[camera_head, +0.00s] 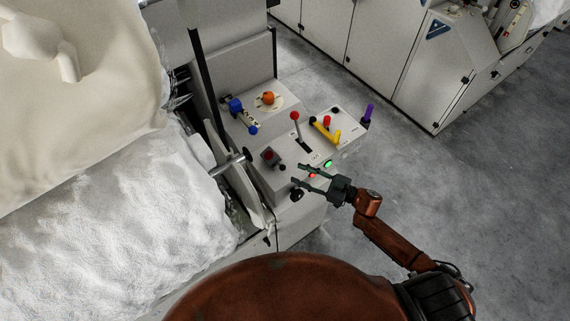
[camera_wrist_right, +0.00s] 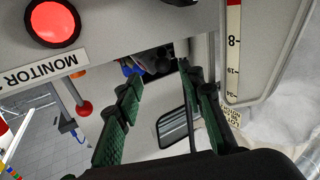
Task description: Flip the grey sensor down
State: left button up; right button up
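My right gripper (camera_head: 297,175) is open and empty, with its fingers at the front of the grey control console (camera_head: 281,183). In the right wrist view, the two green ridged fingers (camera_wrist_right: 158,76) stand apart with nothing clamped between them. A dark part (camera_wrist_right: 155,62) shows beyond the fingertips, and a small grey framed plate (camera_wrist_right: 172,126) lies between the fingers in the picture. I cannot tell for sure which of these is the grey sensor. A black knob (camera_head: 297,194) sits on the console front just below the fingertips. My left gripper is not in view.
The console carries a red-knobbed lever (camera_head: 295,116), a yellow handle (camera_head: 326,132), a blue handle (camera_head: 237,108), an orange knob (camera_head: 268,97) and a lit green button (camera_head: 328,164). A lit red button (camera_wrist_right: 52,22) is close to the wrist. White fibre (camera_head: 130,225) lies left; grey floor is clear right.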

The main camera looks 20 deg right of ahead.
aim_at(286, 174)
jog(key=x, duration=0.5)
jog(key=shift+a+r, duration=0.1)
jog(key=shift+a, duration=0.05)
jog(key=shift+w+a, duration=0.2)
jog(key=shift+a, duration=0.15)
jog(key=shift+w, duration=0.1)
jog(key=shift+c, duration=1.4)
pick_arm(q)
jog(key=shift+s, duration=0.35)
pick_arm(e)
grip_shut()
